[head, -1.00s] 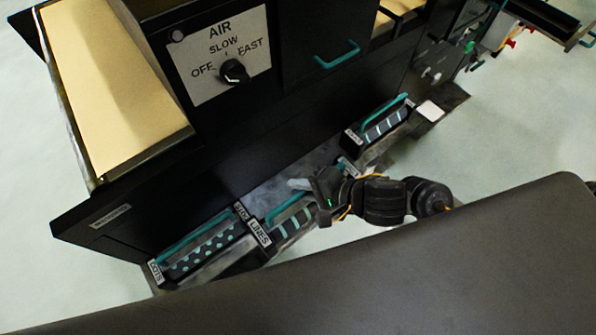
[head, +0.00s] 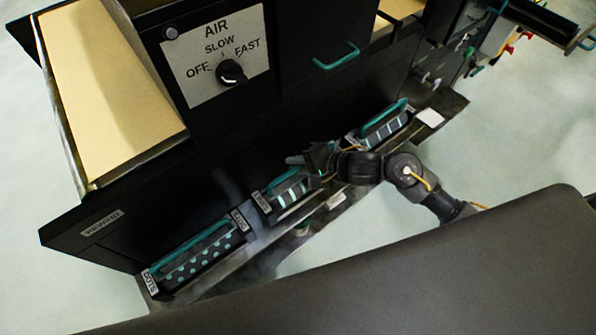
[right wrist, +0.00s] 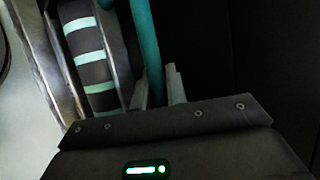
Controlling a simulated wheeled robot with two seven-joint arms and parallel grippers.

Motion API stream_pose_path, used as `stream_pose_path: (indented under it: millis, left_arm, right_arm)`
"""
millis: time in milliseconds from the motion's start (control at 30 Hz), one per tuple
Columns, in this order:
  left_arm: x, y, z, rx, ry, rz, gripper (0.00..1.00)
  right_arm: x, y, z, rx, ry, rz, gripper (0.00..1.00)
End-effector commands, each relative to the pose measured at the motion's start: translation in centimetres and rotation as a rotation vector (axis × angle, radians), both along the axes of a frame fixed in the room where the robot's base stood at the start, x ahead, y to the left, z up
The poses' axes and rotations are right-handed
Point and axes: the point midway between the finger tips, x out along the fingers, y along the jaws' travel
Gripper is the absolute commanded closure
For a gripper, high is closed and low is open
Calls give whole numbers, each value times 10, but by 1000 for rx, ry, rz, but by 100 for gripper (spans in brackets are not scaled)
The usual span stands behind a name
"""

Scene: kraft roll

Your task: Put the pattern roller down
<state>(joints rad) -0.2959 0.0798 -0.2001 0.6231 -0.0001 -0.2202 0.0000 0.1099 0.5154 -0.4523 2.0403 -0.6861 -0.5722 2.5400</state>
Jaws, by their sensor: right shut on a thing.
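The pattern roller, black with pale stripes (head: 292,194), sits in line with the middle place of the low shelf (head: 262,245), between two other rollers. Whether it rests fully on the shelf I cannot tell. My right gripper (head: 303,162) is shut on its teal handle bar, at the right end of the roller. In the right wrist view the teal handle (right wrist: 148,45) runs down between my fingers (right wrist: 160,88), and the striped roller (right wrist: 90,55) lies just left of it. My left gripper is not in view.
A dotted roller (head: 200,258) lies at the shelf's left and another striped roller (head: 384,131) at its right. The black cabinet with the AIR dial (head: 231,72) rises close behind. Open pale floor (head: 510,130) lies to the right.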

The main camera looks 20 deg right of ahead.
Motion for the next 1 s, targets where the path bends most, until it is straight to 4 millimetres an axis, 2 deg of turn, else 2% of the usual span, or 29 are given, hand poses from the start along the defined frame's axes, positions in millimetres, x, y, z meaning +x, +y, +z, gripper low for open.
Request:
stream_pose_path:
  millis: [100,467,733,1000]
  left_arm:
    - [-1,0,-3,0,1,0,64]
    - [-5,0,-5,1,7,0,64]
    - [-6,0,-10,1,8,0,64]
    - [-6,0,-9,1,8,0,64]
  right_arm:
    - [9,-1,-7,5,-5,-1,100]
    - [15,-2,-15,4,-6,0,100]
    - [16,-3,-45,4,-3,-1,100]
    - [17,-3,-46,4,-6,0,100]
